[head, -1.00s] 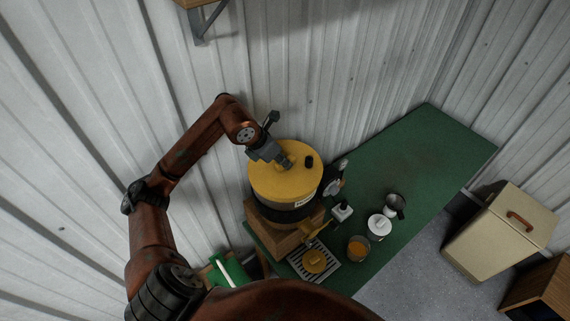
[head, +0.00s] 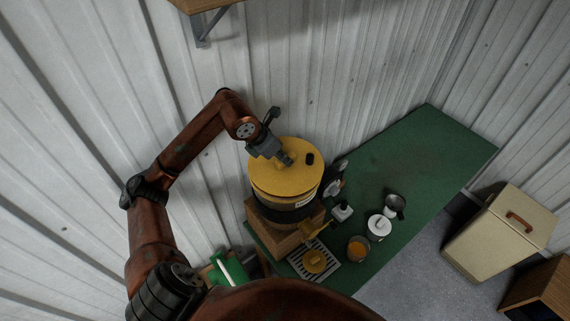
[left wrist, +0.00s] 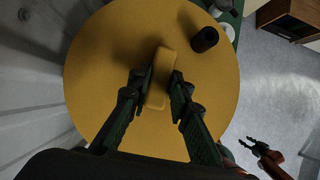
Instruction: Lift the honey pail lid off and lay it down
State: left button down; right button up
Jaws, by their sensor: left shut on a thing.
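The honey pail (head: 275,203) stands on a wooden block by the wall, with a dark band around its lower part and a tap at its front. Its round yellow lid (head: 279,183) shows a small black knob (head: 309,158) on top. In the head view a thin dark line shows between lid and pail. My left gripper (head: 286,160) is shut on the lid's raised yellow handle (left wrist: 160,80), one finger on each side in the left wrist view. My right gripper (left wrist: 249,146) shows small at lower right in the left wrist view, its fingers apart and empty.
The green bench top (head: 430,150) is clear toward the far right. A white lidded pot (head: 379,227), a metal cup (head: 395,203), an amber-filled jar (head: 357,248) and a small white bottle (head: 342,211) stand near the pail. A slotted tray (head: 300,261) sits below the tap.

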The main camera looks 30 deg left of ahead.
pick_arm(q)
jog(key=shift+r, duration=0.15)
jog(key=shift+r+p, duration=0.6)
jog(key=shift+r, duration=0.45)
jog(key=shift+r+p, duration=0.6)
jog(key=shift+r, duration=0.75)
jog(key=shift+f, duration=0.1)
